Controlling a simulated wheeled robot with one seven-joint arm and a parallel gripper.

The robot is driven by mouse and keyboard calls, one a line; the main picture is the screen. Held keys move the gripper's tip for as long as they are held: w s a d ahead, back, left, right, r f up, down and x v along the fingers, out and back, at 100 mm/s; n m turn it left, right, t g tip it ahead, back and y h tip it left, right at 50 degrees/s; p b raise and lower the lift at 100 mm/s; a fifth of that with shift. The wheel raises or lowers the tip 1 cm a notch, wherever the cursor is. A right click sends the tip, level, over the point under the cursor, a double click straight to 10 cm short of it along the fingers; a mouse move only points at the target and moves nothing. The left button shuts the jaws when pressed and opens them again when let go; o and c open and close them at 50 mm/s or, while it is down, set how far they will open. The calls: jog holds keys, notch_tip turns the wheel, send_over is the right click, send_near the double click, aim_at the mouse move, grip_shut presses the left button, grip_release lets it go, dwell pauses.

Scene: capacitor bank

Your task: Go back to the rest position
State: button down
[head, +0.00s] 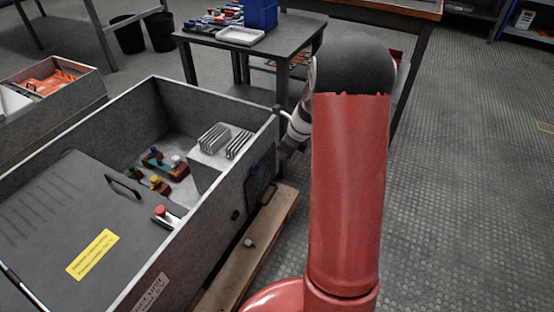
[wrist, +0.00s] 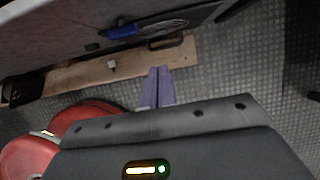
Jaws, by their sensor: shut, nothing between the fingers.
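My gripper (wrist: 159,70) shows its two purple fingers together in the wrist view, with nothing between them. The fingers appear over the edge of a wooden plank (wrist: 70,77) and the studded floor; I cannot tell the height. In the head view my red arm stands upright right of centre, and its wrist end reaches down beside the grey capacitor bank box (head: 190,95). The fingers are hard to make out there. The open part of the box holds finned metal blocks (head: 238,144) and parts with coloured knobs (head: 157,184).
A red button (head: 160,210) sits by the dark cover (head: 60,215). The box's outer side carries a dark panel; a blue handle (wrist: 122,32) shows in the wrist view. A table (head: 290,38) with a blue bin (head: 260,14) stands behind. Floor at right is clear.

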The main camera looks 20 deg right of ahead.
jog(key=s+a+r+n+p, duration=0.1)
jog(key=s+a+r+n, duration=0.3)
jog(key=r+n, duration=0.15)
jog(key=s+a+r+n+h+p, duration=0.1)
jog(key=s+a+r+n, duration=0.25)
jog(key=r, duration=0.35)
jog(key=s+a+r+n+p, duration=0.1)
jog(key=s+a+r+n, duration=0.3)
jog(key=r, duration=0.3)
jog(key=s+a+r+n+t+h+p, duration=0.1)
jog(key=s+r+n, duration=0.1)
jog(key=s+n, duration=0.5)
jog(key=s+a+r+n+t, duration=0.1)
jog(key=s+a+r+n, duration=0.1)
jog(key=s+n, duration=0.6)
jog(key=shift+a+r+h+p, duration=0.15)
jog(key=shift+r+h+p, duration=0.25)
jog(key=shift+r, duration=0.45)
jog(key=shift+s, duration=0.1)
